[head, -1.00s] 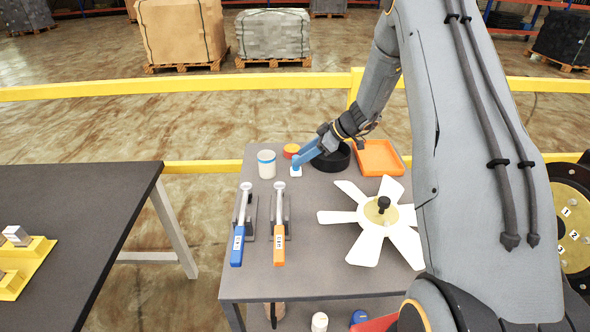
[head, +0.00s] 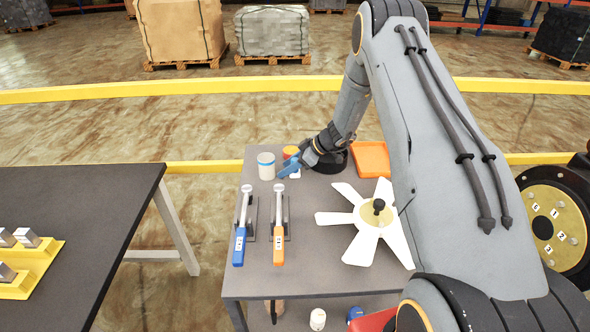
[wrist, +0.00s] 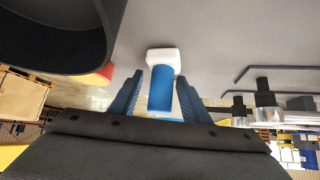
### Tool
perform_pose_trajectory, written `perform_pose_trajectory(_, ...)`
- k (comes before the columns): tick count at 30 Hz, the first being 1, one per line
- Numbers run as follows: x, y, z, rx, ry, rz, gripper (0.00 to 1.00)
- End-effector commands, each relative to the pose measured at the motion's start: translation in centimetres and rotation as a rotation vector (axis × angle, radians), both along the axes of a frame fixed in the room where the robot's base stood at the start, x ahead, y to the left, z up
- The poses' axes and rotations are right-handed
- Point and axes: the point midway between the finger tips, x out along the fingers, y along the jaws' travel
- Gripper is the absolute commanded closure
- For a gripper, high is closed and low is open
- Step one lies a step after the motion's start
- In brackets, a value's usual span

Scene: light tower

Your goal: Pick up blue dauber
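The blue dauber has a blue cylindrical handle (wrist: 161,90) and a white block-shaped end (wrist: 164,58). In the wrist view it lies between the two fingers of my gripper (wrist: 159,78). The fingers are open on either side of the handle, with a gap visible at least on the left. In the head view my gripper (head: 291,168) is low over the back of the small grey table (head: 310,275). Only a bit of the white end (head: 294,175) shows there; the handle is hidden or merges with the blue fingers.
A white jar with a blue band (head: 266,167) stands left of my gripper, and a red-orange tin (head: 290,152) just behind. Two wrenches (head: 240,238) and a white fan (head: 355,220) lie in front.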

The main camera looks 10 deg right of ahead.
Motion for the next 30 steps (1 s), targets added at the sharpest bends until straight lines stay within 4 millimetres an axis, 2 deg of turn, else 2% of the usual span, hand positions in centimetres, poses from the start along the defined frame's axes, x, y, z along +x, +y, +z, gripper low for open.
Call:
perform_pose_trajectory(1,0.0,0.0,0.0,0.000,0.000,0.000,0.64)
perform_pose_trajectory(6,0.0,0.0,0.0,0.000,0.000,0.000,0.93)
perform_pose_trajectory(8,0.0,0.0,0.0,0.000,0.000,0.000,1.00)
perform_pose_trajectory(20,0.0,0.0,0.6,0.000,0.000,0.000,1.00)
perform_pose_trajectory(30,0.1,-0.1,4.1,-0.001,-0.003,0.001,1.00)
